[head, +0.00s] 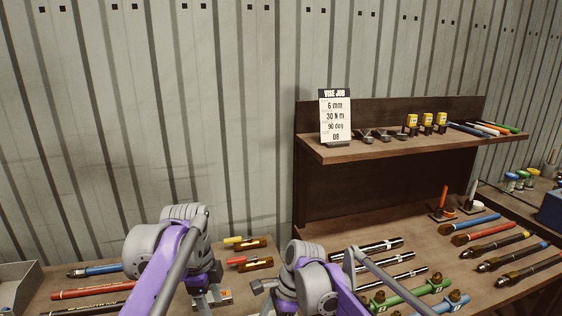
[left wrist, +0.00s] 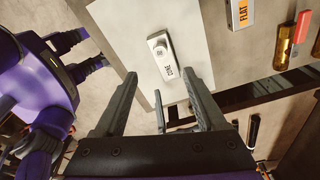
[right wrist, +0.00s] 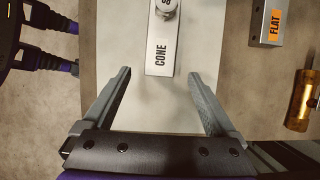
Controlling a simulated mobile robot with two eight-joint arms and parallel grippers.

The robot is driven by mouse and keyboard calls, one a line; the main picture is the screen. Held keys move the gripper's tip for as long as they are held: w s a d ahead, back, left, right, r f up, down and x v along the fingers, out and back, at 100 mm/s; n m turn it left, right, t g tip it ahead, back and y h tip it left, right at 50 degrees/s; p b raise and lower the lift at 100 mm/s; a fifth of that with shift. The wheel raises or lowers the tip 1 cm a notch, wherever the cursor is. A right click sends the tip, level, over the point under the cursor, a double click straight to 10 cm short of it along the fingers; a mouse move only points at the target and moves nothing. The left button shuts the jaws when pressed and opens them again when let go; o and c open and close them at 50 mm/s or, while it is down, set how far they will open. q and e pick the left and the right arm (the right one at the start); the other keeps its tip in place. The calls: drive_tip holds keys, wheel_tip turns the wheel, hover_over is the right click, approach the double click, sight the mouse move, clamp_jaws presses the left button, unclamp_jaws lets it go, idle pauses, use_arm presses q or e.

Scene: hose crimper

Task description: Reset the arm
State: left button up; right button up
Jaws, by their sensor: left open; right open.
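My left arm comes in from the left in the head view, its gripper (head: 207,298) low over the bench. In the left wrist view the left gripper (left wrist: 158,76) has its fingers spread with nothing between them. My right gripper (right wrist: 160,72) is also spread and empty in the right wrist view. A small block marked CONE (left wrist: 172,78) lies on a pale sheet beyond the left fingers; it also shows beyond the right fingers (right wrist: 160,55). My right arm (head: 313,285) stands close beside the left in the head view.
A block marked FLAT (right wrist: 268,22) and an amber cylinder (right wrist: 302,100) lie nearby. Hoses and a blue tool (head: 95,270) lie left. A shelf (head: 400,148) with a VISE JOB card (head: 335,118) stands right, with several hoses (head: 478,222) below. A corrugated wall is behind.

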drive_tip(key=s+v, duration=0.1)
drive_tip(key=v, duration=0.5)
drive_tip(key=s+d+n+t+h, duration=0.1)
drive_tip(key=s+d+n+t, duration=0.1)
drive_tip(key=s+d+n, duration=0.35)
use_arm(q)
drive_tip(key=s+a+f+n+t, duration=0.1)
drive_tip(key=s+f+n+t, duration=0.1)
drive_tip(key=s+f+n, duration=0.5)
drive_tip(key=s+a+f+n+t+y, duration=0.1)
drive_tip(key=s+f+n+t, duration=0.2)
drive_tip(key=s+f+n, duration=0.5)
drive_tip(key=s+n, duration=0.3)
drive_tip(key=s, duration=0.2)
drive_tip(key=shift+s+a, duration=0.35)
drive_tip(key=shift+a, duration=0.05)
use_arm(e)
drive_tip(key=s+d+f+n+t+h, duration=0.1)
drive_tip(key=s+d+f+n, duration=0.3)
drive_tip(key=s, duration=0.4)
drive_tip(key=s+d+f+n+t+h, duration=0.2)
drive_tip(key=s+d+f+n, duration=0.3)
drive_tip(key=s+d, duration=0.4)
drive_tip(key=shift+f+t, duration=0.35)
drive_tip(key=shift+t, duration=0.45)
drive_tip(key=shift+s+n, duration=0.1)
drive_tip(key=shift+n, duration=0.15)
